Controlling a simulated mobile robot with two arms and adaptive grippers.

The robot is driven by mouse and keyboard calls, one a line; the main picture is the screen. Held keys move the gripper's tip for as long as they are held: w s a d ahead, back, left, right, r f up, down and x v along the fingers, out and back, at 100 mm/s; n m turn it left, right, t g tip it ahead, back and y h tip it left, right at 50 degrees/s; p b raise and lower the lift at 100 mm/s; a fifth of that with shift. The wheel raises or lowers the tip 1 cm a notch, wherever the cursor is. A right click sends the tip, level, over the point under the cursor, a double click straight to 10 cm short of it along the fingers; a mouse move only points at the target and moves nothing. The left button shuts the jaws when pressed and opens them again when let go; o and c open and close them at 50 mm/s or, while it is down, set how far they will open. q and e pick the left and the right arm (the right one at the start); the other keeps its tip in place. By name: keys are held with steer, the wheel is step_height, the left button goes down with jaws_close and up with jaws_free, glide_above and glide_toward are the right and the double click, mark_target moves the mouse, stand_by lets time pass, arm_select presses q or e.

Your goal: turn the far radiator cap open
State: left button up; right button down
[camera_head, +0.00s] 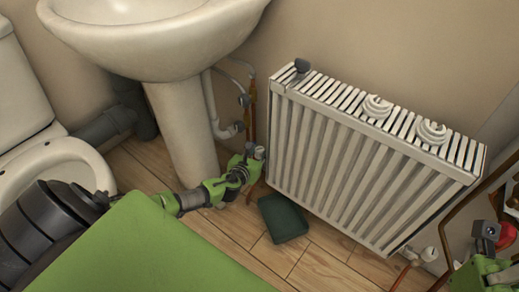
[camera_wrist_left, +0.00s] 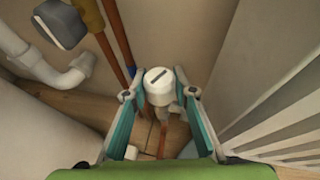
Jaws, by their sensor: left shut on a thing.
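The far radiator cap (camera_head: 259,152) is small and white, at the low left end of the white radiator (camera_head: 345,160). In the left wrist view the cap (camera_wrist_left: 160,82) shows a dark slot across its top, on a pale valve body. My left gripper (camera_head: 250,160) reaches it from the left in the head view. In the left wrist view its two fingers (camera_wrist_left: 163,78) are on either side of the cap, shut on it. The near white cap (camera_head: 430,254) is at the radiator's lower right. Green parts at the lower right edge seem to be my right gripper (camera_head: 485,272); its jaws cannot be made out.
A washbasin pedestal (camera_head: 185,140) and a toilet (camera_head: 50,165) stand to the left. Copper pipes (camera_wrist_left: 92,18) and a grey valve handle (camera_wrist_left: 62,24) are close behind the cap. A dark green block (camera_head: 284,218) lies on the wood floor. White rolls (camera_head: 377,106) sit on the radiator.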

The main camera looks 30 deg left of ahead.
mark_target(260, 149)
arm_select(q)
steer(key=shift+r, duration=0.1)
stand_by(0.3)
steer(key=o, duration=1.1)
step_height(260, 149, up, 10)
steer(key=shift+f, duration=0.1)
